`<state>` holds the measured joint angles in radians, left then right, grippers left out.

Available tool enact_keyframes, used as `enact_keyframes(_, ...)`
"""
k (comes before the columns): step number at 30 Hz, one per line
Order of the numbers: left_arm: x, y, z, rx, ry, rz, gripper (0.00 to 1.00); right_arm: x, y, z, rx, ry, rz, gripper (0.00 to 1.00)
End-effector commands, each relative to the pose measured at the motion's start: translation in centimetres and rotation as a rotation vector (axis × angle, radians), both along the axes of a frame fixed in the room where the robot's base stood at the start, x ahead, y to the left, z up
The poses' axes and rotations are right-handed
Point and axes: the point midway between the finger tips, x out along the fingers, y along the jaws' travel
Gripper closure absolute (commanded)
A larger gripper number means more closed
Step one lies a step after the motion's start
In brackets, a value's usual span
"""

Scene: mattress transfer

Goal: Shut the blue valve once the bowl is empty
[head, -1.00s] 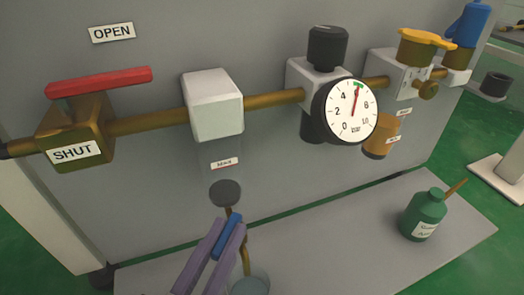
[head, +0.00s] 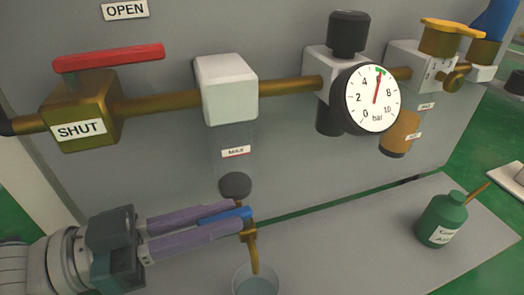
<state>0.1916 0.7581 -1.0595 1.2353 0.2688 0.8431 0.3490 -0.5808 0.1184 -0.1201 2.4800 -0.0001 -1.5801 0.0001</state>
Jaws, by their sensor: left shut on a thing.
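The clear bowl (head: 237,136) hangs under the white filter block (head: 227,88), with a MAX label on it and a dark cap (head: 235,186) below. I make out no liquid in the bowl. The blue valve (head: 238,213) is a small lever on the brass drain under the cap. My left gripper (head: 242,219) comes in from the left, its purple fingers shut on the blue lever, which lies nearly level across the drain. The brass spout (head: 253,250) points down into a clear cup (head: 256,281) with some bluish liquid. My right gripper is out of view.
A brass valve (head: 81,110) with a red lever stands at the left between OPEN and SHUT labels. A gauge (head: 371,97) and a yellow-handled valve (head: 452,38) are to the right. A green oil bottle (head: 442,220) stands on the grey shelf (head: 350,240).

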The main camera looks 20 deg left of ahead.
Motion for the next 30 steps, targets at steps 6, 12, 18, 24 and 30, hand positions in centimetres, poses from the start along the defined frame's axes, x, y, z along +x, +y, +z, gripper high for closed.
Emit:
enact_keyframes(6, 0.22, 0.18, -0.09, 0.002, 0.003, -0.057, 1.00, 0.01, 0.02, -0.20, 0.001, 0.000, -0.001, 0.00)
enact_keyframes(12, 0.25, 0.19, -0.06, 0.001, 0.002, -0.073, 1.00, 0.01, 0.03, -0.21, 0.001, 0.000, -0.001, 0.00)
enact_keyframes(18, 0.21, 0.15, -0.04, 0.000, 0.002, -0.075, 1.00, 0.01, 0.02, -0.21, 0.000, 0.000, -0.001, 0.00)
enact_keyframes(24, 0.21, 0.14, -0.03, -0.001, 0.001, -0.074, 0.72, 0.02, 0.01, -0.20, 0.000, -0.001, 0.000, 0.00)
enact_keyframes(30, 0.24, 0.15, 0.00, -0.001, 0.000, -0.074, 0.53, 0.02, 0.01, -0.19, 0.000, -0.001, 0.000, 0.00)
